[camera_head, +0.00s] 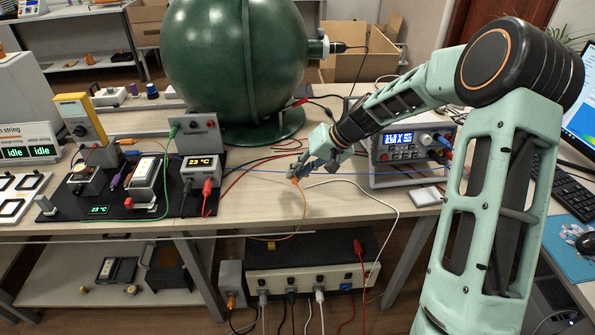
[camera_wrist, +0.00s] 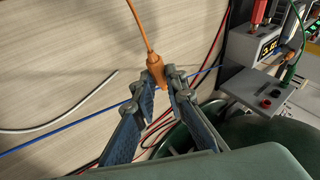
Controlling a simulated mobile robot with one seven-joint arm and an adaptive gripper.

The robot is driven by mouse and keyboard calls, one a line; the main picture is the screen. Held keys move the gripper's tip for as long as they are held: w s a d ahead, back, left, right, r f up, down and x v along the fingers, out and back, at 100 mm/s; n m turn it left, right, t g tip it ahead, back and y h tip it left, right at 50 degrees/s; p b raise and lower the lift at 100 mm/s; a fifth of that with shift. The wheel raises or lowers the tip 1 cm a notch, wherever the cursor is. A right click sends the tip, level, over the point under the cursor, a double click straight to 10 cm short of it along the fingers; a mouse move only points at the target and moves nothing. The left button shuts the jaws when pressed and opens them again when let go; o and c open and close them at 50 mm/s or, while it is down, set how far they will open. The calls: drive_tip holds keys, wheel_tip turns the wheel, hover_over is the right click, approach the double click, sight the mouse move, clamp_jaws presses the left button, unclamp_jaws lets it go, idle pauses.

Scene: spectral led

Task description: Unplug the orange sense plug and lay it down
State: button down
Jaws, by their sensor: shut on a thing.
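My gripper (camera_head: 300,172) is over the bare wooden bench in the middle of the head view, with its fingers pointing down and left. It is shut on the orange sense plug (camera_head: 294,180), of which only the end shows below the fingertips. In the wrist view my gripper (camera_wrist: 164,86) has both fingertips around the orange plug (camera_wrist: 156,66), and its orange cable (camera_wrist: 146,30) runs up out of the picture. The plug is apart from any socket. I cannot tell whether it touches the bench.
A power supply (camera_head: 396,150) with a lit display stands right of my gripper. A green sphere (camera_head: 235,55) stands behind. A grey box with sockets (camera_wrist: 262,92) and a black board (camera_head: 120,205) with meters lie to the left. Blue, red and white cables cross the bench (camera_head: 340,222).

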sight(290, 189)
drive_tip(key=shift+f+b, duration=1.6)
drive_tip(key=shift+f, duration=0.55)
drive_tip(key=c, duration=1.9)
unclamp_jaws()
drive_tip(key=shift+r, duration=0.1)
drive_tip(key=shift+p+v, duration=0.65)
drive_tip(key=shift+v, duration=0.9)
drive_tip(key=v, duration=1.2)
